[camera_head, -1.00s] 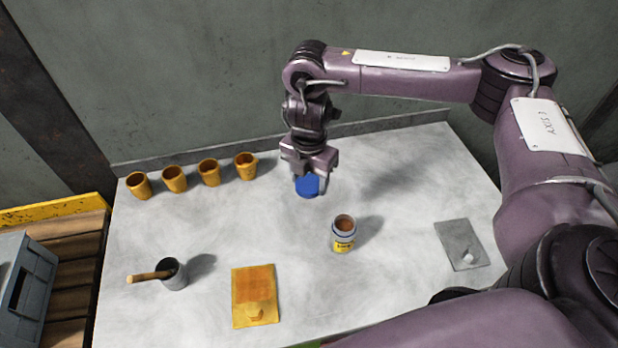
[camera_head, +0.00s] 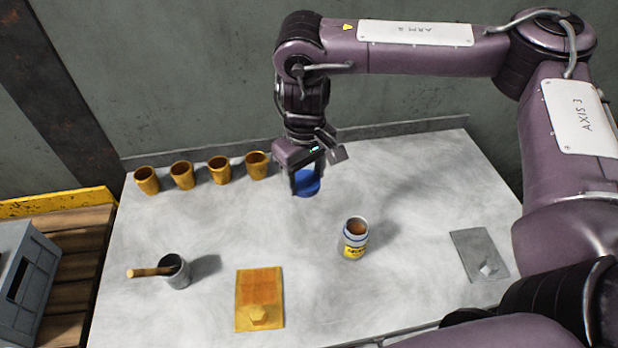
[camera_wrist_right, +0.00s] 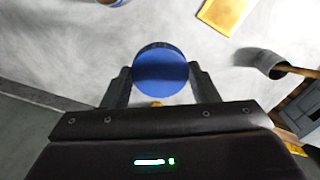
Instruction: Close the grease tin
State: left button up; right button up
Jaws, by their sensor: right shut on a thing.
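The grease tin (camera_head: 355,240) stands upright and open on the bench, with brown grease showing in its mouth and a yellow label on its side. Its edge also shows at the top of the right wrist view (camera_wrist_right: 112,2). The blue lid (camera_head: 308,184) is behind and to the left of the tin, apart from it. My right gripper (camera_head: 306,186) is shut on the lid, with a finger on each side of it in the right wrist view (camera_wrist_right: 162,85). I cannot tell how high the lid is above the bench. My left gripper is not in view.
Several yellow cups (camera_head: 182,175) stand in a row at the back left. A grey pot (camera_head: 176,272) with a wooden handle, a yellow plate (camera_head: 260,314) and a grey plate (camera_head: 478,252) lie around the tin. The bench between lid and tin is clear.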

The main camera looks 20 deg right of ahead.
aim_at(354, 238)
jog(key=k+l+u, duration=0.2)
jog(key=l, duration=0.45)
jog(key=k+l+u, duration=0.2)
jog(key=k+l, duration=0.3)
jog(key=k+l+u, duration=0.25)
jog(key=k+l, duration=0.15)
jog(key=l, duration=0.25)
